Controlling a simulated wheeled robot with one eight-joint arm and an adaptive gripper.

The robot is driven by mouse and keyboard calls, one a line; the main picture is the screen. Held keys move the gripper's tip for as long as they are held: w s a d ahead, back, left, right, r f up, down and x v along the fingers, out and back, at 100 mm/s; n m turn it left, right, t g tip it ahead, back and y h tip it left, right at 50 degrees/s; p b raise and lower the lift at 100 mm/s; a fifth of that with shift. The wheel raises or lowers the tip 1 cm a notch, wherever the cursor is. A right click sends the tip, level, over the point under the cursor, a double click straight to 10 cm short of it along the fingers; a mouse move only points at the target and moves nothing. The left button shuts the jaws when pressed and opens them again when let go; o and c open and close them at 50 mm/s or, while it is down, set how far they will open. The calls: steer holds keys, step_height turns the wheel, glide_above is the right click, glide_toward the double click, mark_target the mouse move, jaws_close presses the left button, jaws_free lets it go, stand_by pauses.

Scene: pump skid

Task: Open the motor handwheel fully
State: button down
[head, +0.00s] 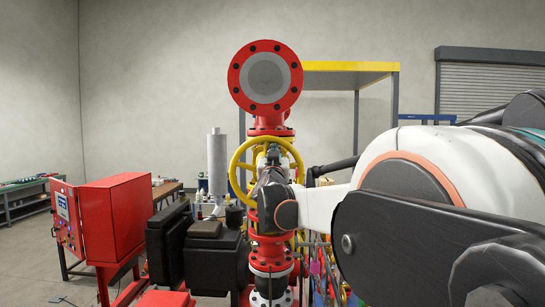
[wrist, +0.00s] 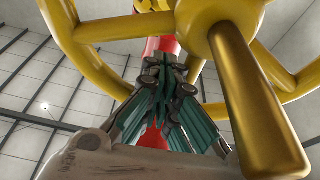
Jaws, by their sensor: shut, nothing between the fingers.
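The yellow handwheel (head: 234,172) stands upright on the red valve pipework in the middle of the head view. My gripper (head: 270,160) is in front of its centre, and my wrist hides part of the wheel and its lower right. In the wrist view the wheel's hub (wrist: 212,28), spokes and rim fill the upper part, and a thick yellow bar (wrist: 262,115) runs from the hub down the right side. My gripper (wrist: 172,70) has its fingers together with nothing between them, just left of the bar and below the hub. I cannot tell whether they touch the wheel.
A red flanged pipe end (head: 238,75) rises above the wheel. A red control cabinet (head: 125,215) and dark boxes (head: 215,258) stand to the left. A yellow-topped frame (head: 350,67) is behind. Open floor lies at far left.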

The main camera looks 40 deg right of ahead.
steer(key=shift+b+v, duration=0.65)
steer(key=shift+v, duration=4.15)
steer(key=p+x, duration=0.1)
steer(key=x, duration=0.7)
steer(key=shift+r, duration=0.35)
steer(key=shift+s+p, duration=0.15)
steer(key=shift+p, duration=0.15)
